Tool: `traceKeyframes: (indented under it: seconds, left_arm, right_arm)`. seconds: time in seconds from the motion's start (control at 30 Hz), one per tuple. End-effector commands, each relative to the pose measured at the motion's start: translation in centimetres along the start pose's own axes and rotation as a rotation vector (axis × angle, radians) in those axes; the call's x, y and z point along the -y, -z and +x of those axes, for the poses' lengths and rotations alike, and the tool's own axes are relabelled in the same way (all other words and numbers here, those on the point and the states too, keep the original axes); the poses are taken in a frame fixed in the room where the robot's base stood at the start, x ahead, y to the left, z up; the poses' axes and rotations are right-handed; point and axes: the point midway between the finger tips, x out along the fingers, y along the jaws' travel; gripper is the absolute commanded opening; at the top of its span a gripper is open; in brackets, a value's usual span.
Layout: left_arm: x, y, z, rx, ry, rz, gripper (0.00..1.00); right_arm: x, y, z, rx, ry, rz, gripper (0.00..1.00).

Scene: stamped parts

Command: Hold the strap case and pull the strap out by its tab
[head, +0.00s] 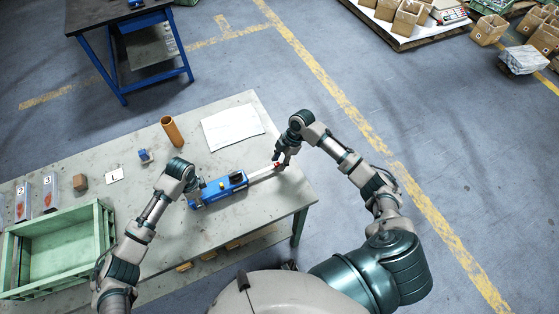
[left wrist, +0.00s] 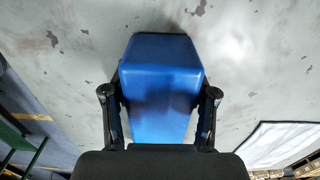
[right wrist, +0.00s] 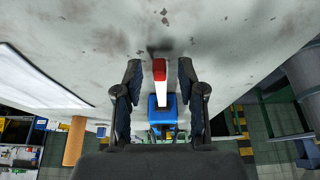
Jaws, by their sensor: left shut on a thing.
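The blue strap case (head: 218,189) lies on the table, tilted up to the right. My left gripper (head: 192,192) is shut on its left end; the left wrist view shows the blue case (left wrist: 160,85) between both fingers. A pale strap (head: 262,174) sticks out of the case's right end, with a red tab (head: 278,166) at its tip. My right gripper (head: 282,160) is at the tab. In the right wrist view the red tab (right wrist: 159,70) stands between the right fingers (right wrist: 160,85), which are open with a gap on each side.
The grey table (head: 265,215) also holds a white sheet (head: 232,127), an orange-brown cylinder (head: 172,131), a small blue part (head: 145,156) and a green crate (head: 105,225) at the left. The table's right edge is close to my right gripper.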

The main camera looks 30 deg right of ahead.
Motion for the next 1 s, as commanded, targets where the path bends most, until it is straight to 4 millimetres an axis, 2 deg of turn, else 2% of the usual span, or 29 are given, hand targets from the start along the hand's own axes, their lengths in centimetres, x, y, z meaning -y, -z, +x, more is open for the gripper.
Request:
traceKeyframes:
  seconds: [0.17,0.4,0.6,0.77,1.0]
  left_arm:
    - [0.0,-0.1,0.1,0.004,-0.002,-0.002,0.06]
    - [0.0,-0.1,0.1,0.003,-0.001,-0.002,0.06]
    - [0.0,-0.1,0.1,0.003,-0.001,-0.002,0.06]
    - [0.0,-0.1,0.1,0.002,-0.001,-0.002,0.06]
    - [0.0,-0.1,0.1,0.002,-0.001,-0.002,0.06]
  right_arm:
    - [-0.1,0.0,-1.7,0.000,-0.004,-0.002,0.40]
    - [-0.1,-0.2,-7.0,0.001,-0.004,0.000,0.40]
    - [-0.1,-0.2,-10.5,0.000,-0.002,0.000,0.40]
    - [-0.1,-0.2,-11.7,0.000,0.001,0.001,0.40]
    - [-0.1,-0.2,-11.9,-0.001,0.001,0.001,0.40]
